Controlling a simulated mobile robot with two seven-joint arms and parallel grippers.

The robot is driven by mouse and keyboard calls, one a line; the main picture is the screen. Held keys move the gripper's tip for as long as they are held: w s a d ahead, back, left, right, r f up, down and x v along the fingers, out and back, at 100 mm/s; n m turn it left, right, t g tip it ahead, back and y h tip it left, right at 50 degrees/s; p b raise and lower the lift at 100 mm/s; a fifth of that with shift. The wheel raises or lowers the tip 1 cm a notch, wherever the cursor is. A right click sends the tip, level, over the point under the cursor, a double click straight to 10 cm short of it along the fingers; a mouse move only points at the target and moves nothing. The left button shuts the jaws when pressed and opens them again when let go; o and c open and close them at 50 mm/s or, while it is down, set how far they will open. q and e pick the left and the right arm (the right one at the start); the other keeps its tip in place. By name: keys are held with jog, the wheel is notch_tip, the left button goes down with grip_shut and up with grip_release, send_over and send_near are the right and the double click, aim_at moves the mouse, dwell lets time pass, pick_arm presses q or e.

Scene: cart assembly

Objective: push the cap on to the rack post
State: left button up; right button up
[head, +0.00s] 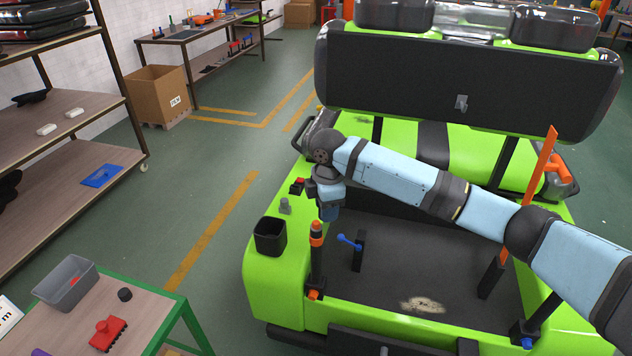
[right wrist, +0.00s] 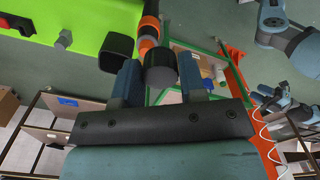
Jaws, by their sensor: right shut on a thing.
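My right gripper (head: 330,212) reaches down from the right, over the cart's left rear corner. In the right wrist view its two blue fingers (right wrist: 160,85) are shut on a dark round cap (right wrist: 161,77). The cap is not clear in the head view. The rack post (head: 316,262) stands upright, dark with orange bands at its top, just below and beside the fingers. In the wrist view the banded post top (right wrist: 149,27) lines up closely with the cap; whether the cap is seated cannot be told. My left gripper is not in view.
The green cart (head: 270,285) carries a black cup-like bin (head: 270,236) left of the post and a blue-handled lever (head: 350,243) right of it. An orange bar (head: 541,166) stands farther right. A table at lower left holds a grey bin (head: 66,283) and a red part (head: 107,333).

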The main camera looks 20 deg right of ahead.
aim_at(316, 221)
jog(key=n, duration=0.1)
jog(key=w+r+n+p, duration=0.1)
jog(key=n, duration=0.1)
jog(key=a+n+p, duration=0.1)
jog(key=shift+w+r+n, duration=0.2)
jog(key=shift+r+n, duration=0.1)
jog(key=shift+n, duration=0.1)
jog(key=n, duration=0.2)
jog(key=n+p, duration=0.1)
jog(key=shift+w+a+r, duration=0.15)
jog(key=shift+w+a, duration=0.1)
jog(key=shift+w, duration=0.15)
jog(key=shift+w+a+n, duration=0.1)
jog(key=shift+w+n, duration=0.05)
jog(key=shift+n, duration=0.75)
jog(key=shift+p, duration=0.3)
jog(key=shift+p, duration=0.3)
jog(key=shift+f+b, duration=0.65)
jog(key=shift+f, duration=1.7)
jog(key=shift+r, duration=0.1)
